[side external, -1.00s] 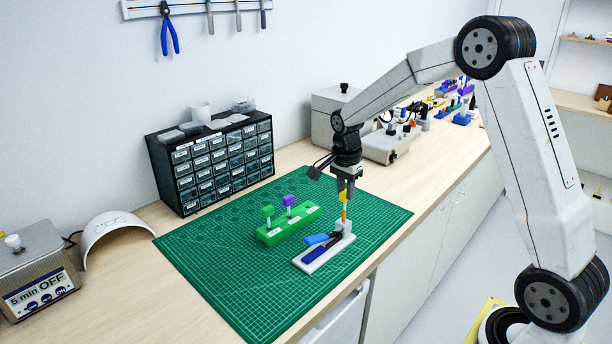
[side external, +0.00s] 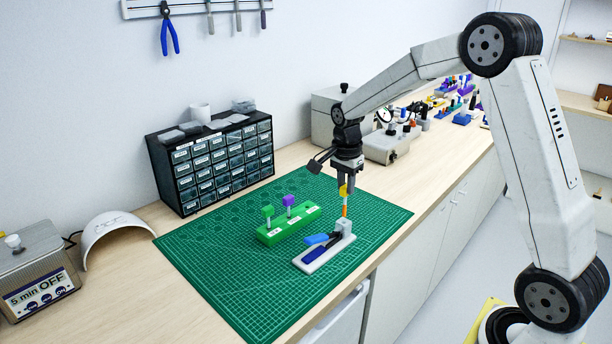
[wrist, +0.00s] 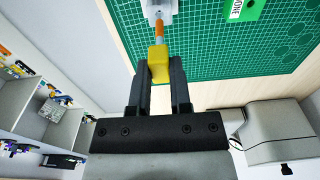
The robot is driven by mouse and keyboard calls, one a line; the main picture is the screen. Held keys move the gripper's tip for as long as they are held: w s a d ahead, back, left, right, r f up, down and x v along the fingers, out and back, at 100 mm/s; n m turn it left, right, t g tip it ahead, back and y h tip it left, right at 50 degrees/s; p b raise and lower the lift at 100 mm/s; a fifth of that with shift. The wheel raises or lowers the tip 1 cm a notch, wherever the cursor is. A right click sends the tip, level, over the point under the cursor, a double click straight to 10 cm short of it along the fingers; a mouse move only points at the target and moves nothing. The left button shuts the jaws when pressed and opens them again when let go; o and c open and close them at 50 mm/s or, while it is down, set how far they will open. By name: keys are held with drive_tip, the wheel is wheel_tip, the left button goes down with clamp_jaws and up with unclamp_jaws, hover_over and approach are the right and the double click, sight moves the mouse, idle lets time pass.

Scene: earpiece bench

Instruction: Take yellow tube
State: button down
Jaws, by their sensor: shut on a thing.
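The yellow tube (side external: 343,190) has a yellow block at the top and an orange section (side external: 344,211) below it. It stands upright over the grey block (side external: 344,227) of a small white stand with blue levers. My gripper (side external: 347,184) points down, with its jaws closed on the yellow block. In the wrist view the yellow block (wrist: 158,62) sits between my two dark fingers, with the orange section beyond it. I cannot tell whether the tube's lower tip is still inside the grey block.
A green rack (side external: 287,232) with a green-topped and a purple-topped piece stands left of the stand on the green cutting mat (side external: 225,290). A drawer cabinet (side external: 215,165) is behind. A timer box (side external: 35,275) and white curved cover (side external: 115,232) are at left.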

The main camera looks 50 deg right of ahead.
drive_tip(key=shift+r, duration=2.15)
